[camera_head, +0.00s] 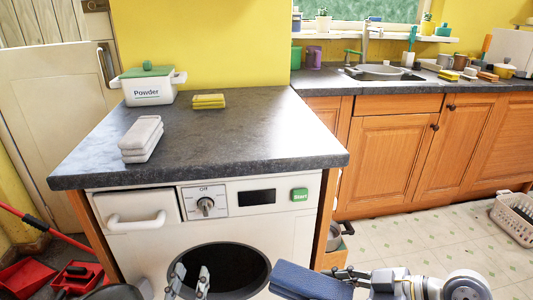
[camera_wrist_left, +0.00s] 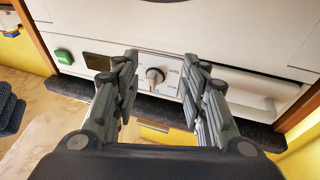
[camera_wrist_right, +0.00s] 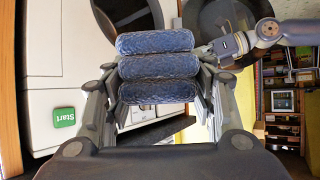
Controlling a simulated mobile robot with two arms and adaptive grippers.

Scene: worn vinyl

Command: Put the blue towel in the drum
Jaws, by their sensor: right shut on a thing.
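The blue towel (camera_head: 308,282), folded in a thick stack, is held by my right gripper (camera_wrist_right: 157,98) in front of the washer, right of the opening. In the right wrist view the towel (camera_wrist_right: 158,66) sits between the fingers. The drum (camera_head: 218,272) is the dark round opening in the white washer front; its lower part is out of the head view. No door covers the visible part of it. My left gripper (camera_head: 188,283) is open and empty before the drum opening. It also shows open in the left wrist view (camera_wrist_left: 157,75), with the towel (camera_wrist_left: 10,108) at that view's left edge.
On the dark counter (camera_head: 240,135) above the washer are folded pale towels (camera_head: 141,140), a powder box (camera_head: 148,88) and yellow cloths (camera_head: 209,101). A green Start button (camera_head: 300,195) and dial (camera_head: 206,205) are on the front. A basket (camera_head: 514,216) stands right; red cleaning tools (camera_head: 75,275) lie left.

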